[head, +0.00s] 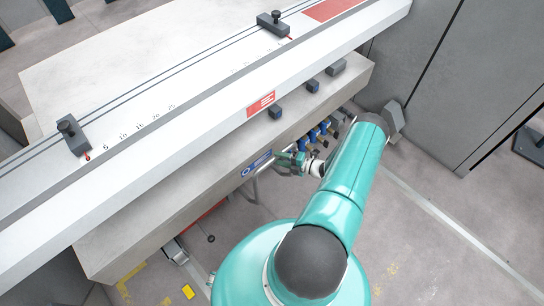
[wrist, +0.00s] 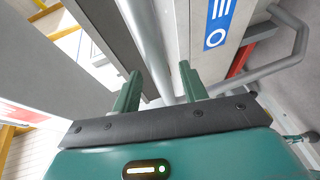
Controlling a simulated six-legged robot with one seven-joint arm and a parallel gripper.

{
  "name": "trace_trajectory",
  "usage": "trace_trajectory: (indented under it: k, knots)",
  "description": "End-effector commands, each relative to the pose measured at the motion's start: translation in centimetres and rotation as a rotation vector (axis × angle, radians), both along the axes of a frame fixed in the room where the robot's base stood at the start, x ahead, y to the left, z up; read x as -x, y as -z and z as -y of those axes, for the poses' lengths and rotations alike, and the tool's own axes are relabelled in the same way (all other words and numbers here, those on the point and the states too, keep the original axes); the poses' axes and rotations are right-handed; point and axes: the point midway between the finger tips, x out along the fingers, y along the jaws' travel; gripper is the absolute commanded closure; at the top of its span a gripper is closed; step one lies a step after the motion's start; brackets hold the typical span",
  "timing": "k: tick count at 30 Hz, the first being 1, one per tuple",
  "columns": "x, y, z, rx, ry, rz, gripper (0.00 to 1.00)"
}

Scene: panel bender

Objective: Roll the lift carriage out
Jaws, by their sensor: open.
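The lift carriage is mostly hidden under the machine's bench. In the head view, a bent grey tube (head: 255,188) shows below the bench edge, near a blue label (head: 257,163); I cannot tell surely that it belongs to the carriage. My gripper (head: 283,160) is beside that label at the bench edge. In the wrist view my gripper (wrist: 160,86) is open, its two green fingers apart. A thick grey tube (wrist: 147,40) runs into the gap between them; contact cannot be told. Another bent grey tube (wrist: 288,60) and a red bar (wrist: 240,58) lie to the right.
The bench (head: 110,240) with its ruled top and black stops overhangs this area. Several blue-handled fittings (head: 318,133) sit close to my gripper. A grey cabinet (head: 440,80) stands at right. The floor (head: 440,250) at lower right is mostly clear.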

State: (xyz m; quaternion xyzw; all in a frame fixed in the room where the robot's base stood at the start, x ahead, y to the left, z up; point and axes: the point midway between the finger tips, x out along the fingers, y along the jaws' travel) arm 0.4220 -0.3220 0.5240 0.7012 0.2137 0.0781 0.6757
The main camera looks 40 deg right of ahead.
Motion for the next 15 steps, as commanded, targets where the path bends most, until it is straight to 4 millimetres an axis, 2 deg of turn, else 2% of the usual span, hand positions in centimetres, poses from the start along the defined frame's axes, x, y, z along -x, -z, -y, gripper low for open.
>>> trace_trajectory:
  k: [1, 6, 15]
  knots:
    - [-1.0, 0.2, -0.5, 0.0, -0.005, 0.001, 0.57]
    - [-3.2, 0.6, -1.4, 0.001, -0.004, 0.001, 0.57]
    - [-4.2, 0.8, -1.8, 0.0, -0.003, 0.0, 0.57]
